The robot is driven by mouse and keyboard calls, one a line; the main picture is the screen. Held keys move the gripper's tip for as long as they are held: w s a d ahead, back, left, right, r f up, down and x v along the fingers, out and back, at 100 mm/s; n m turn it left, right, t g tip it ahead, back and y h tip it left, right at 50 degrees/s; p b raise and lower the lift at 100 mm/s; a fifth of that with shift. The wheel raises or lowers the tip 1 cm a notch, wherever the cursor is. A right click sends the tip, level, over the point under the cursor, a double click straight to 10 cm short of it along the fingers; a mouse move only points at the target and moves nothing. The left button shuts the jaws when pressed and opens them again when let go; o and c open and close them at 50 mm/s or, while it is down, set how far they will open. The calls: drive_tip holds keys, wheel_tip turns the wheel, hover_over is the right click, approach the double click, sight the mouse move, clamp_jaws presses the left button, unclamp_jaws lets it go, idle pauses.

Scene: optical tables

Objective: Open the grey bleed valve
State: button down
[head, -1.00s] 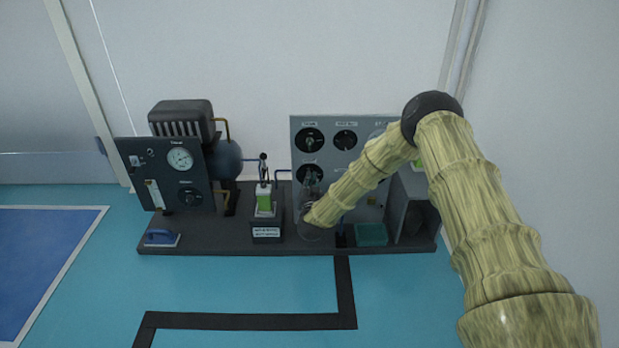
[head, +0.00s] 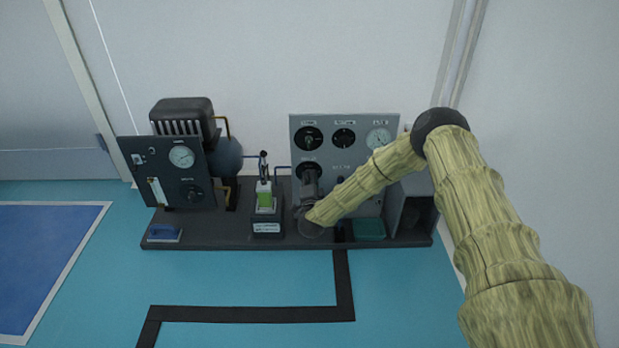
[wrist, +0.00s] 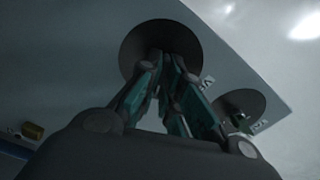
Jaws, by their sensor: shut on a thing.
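A grey upright panel (head: 372,160) carries several round black dials with valve handles. My gripper (head: 309,178) reaches the lower-left valve (head: 306,167) on this panel, with its fingers pointing at the panel. In the wrist view the fingers (wrist: 167,55) are closed together in front of that valve's dark round disc (wrist: 130,45). They are shut on its handle, which is mostly hidden between the fingertips. I cannot read the labels well enough to tell which valve is the bleed valve. A second dark disc (wrist: 245,103) lies to the right in the wrist view.
The panel stands on a dark bench base (head: 195,235). A green-filled bottle unit (head: 265,203) stands close left of my wrist, and a teal tray (head: 370,230) is to the right. A dark gauge panel (head: 165,175) is at the left. The blue floor in front is open.

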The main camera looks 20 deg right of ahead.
drive_tip(key=shift+f+m, duration=0.15)
drive_tip(key=shift+m, duration=1.55)
drive_tip(key=c, duration=1.6)
unclamp_jaws()
drive_tip(key=v, duration=1.2)
